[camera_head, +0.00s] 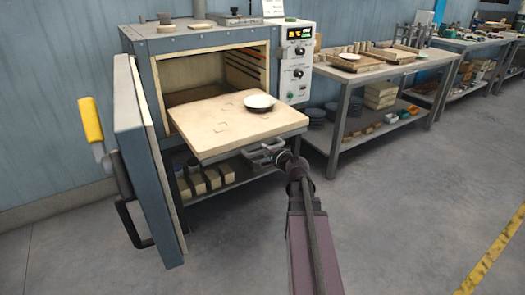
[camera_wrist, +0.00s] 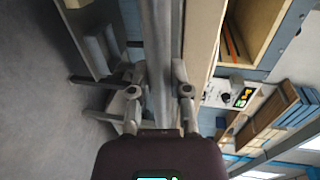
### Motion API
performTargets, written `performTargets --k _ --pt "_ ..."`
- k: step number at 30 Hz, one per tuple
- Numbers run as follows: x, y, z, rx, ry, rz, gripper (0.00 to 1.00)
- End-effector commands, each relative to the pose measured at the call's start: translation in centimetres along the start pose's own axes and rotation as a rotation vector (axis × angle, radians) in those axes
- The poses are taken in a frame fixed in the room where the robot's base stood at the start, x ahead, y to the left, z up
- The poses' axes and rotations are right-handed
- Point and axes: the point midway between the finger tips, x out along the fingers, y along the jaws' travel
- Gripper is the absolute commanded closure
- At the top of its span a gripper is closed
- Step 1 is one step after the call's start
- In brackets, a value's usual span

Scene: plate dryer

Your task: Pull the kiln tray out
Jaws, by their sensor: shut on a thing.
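The kiln tray (camera_head: 225,126) is a flat beige slab that sticks well out of the kiln's open front (camera_head: 152,80). A white plate (camera_head: 260,102) rests on it near the right side. My gripper (camera_head: 266,154) is at the tray's front edge, shut on the grey handle there. In the wrist view the gripper (camera_wrist: 160,98) has a finger on each side of a long grey bar, the tray handle (camera_wrist: 161,45). The beige tray edge (camera_wrist: 203,40) runs just right of it. The fingertips' exact contact is partly hidden.
The kiln door (camera_head: 150,160) stands open at the left, with a yellow-handled lever (camera_head: 91,119). A control panel (camera_head: 298,62) is right of the opening. A workbench (camera_head: 375,70) with trays stands further right. The floor (camera_head: 400,220) in front is clear.

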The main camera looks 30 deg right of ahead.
Motion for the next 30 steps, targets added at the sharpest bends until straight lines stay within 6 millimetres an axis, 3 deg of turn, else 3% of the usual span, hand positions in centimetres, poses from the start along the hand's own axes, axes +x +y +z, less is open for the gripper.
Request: performTargets --k 8,9,12,30 --pt "0.15 -0.08 0.06 0.000 0.003 -0.002 1.00" --pt "0.16 -0.09 0.09 -0.001 0.003 -0.002 0.70" --pt "0.21 -0.10 0.20 -0.001 0.001 -0.002 0.41" --pt "0.27 -0.10 0.44 -0.001 -0.003 -0.001 0.41"
